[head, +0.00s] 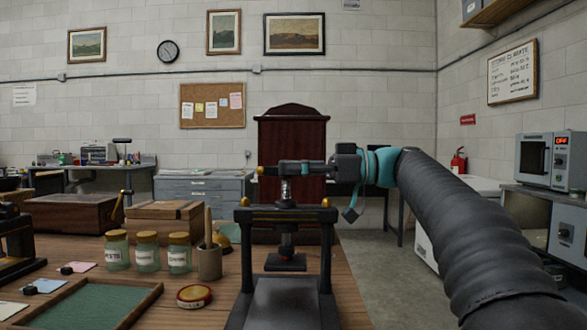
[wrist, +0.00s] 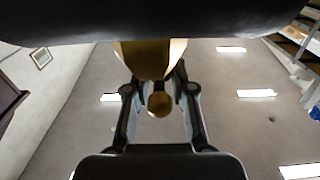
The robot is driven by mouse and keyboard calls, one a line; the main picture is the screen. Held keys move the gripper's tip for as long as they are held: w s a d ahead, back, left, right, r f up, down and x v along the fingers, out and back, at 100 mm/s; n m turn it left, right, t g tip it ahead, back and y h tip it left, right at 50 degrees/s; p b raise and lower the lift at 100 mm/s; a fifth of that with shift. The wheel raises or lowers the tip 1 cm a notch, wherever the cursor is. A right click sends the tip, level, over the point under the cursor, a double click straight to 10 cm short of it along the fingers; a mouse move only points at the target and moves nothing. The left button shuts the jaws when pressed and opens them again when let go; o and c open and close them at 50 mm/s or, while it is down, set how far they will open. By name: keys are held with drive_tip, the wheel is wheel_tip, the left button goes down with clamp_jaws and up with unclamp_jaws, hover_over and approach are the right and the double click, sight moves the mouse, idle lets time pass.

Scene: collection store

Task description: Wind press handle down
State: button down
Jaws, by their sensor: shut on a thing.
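The press (head: 243,265) stands on the wooden table in the middle of the head view, with a dark frame and brass knobs on its top beam. Its handle (head: 290,168) is a horizontal bar on top of the screw, with a brass ball at the left end. The pressing plate (head: 286,263) hangs below the beam, above the bed (head: 285,300). My gripper (head: 333,166) is at the handle's right end and shut on it. In the wrist view, brass parts of the handle (wrist: 148,60) show between the fingers (wrist: 160,92). The exact finger contact is partly hidden.
Left of the press are a wooden pot of tools (head: 209,262), glass jars (head: 146,252), a round tin (head: 194,297), a green-lined tray (head: 90,310) and wooden boxes (head: 165,222). A dark red cabinet (head: 291,145) stands behind. The floor on the right is clear.

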drive_tip(key=shift+f+t+b, duration=0.15)
drive_tip(key=shift+t+b, duration=0.15)
drive_tip(key=shift+b, duration=0.15)
